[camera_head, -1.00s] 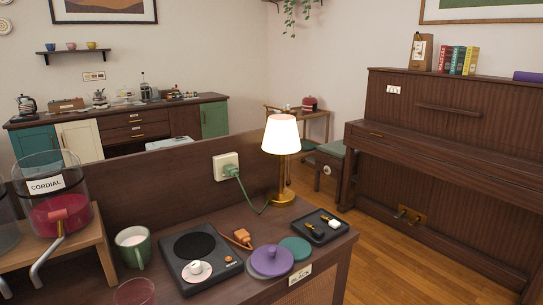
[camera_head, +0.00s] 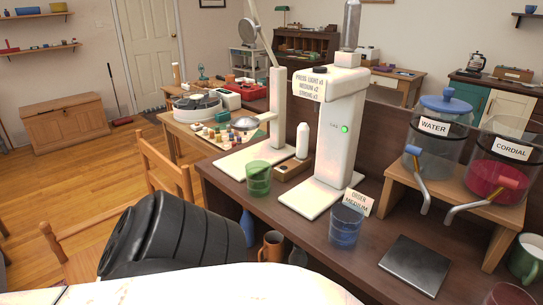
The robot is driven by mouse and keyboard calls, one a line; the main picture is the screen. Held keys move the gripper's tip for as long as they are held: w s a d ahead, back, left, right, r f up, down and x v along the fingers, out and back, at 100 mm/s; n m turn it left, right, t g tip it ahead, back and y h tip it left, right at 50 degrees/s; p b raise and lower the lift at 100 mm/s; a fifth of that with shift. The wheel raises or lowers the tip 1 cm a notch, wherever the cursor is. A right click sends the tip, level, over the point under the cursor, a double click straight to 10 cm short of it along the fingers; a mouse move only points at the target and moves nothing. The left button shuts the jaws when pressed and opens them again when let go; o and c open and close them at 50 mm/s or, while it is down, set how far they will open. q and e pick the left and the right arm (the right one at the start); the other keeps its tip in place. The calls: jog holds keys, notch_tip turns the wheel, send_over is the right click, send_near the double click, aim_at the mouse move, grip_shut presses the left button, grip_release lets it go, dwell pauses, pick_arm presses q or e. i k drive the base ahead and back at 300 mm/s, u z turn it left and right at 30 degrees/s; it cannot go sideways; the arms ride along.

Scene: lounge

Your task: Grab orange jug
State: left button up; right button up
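A small orange-brown jug (camera_head: 272,247) with a handle on its left side stands low, in front of the dark wooden counter. Its lower part is hidden behind a pale surface along the bottom of the view. A blue bottle (camera_head: 248,228) stands just left of it, and a dark object (camera_head: 298,256) is close on its right. Neither of my grippers shows in the head view.
The counter (camera_head: 375,262) holds a green glass (camera_head: 258,178), a white dispenser (camera_head: 338,140), a blue glass (camera_head: 346,226) and drink dispensers. Open floor lies at the left.

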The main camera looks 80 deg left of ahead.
aim_at(273, 249)
jog(key=u, duration=2.4)
jog(key=k, duration=0.6)
jog(key=u, duration=0.65)
jog(key=i, duration=0.9)
jog(key=u, duration=0.25)
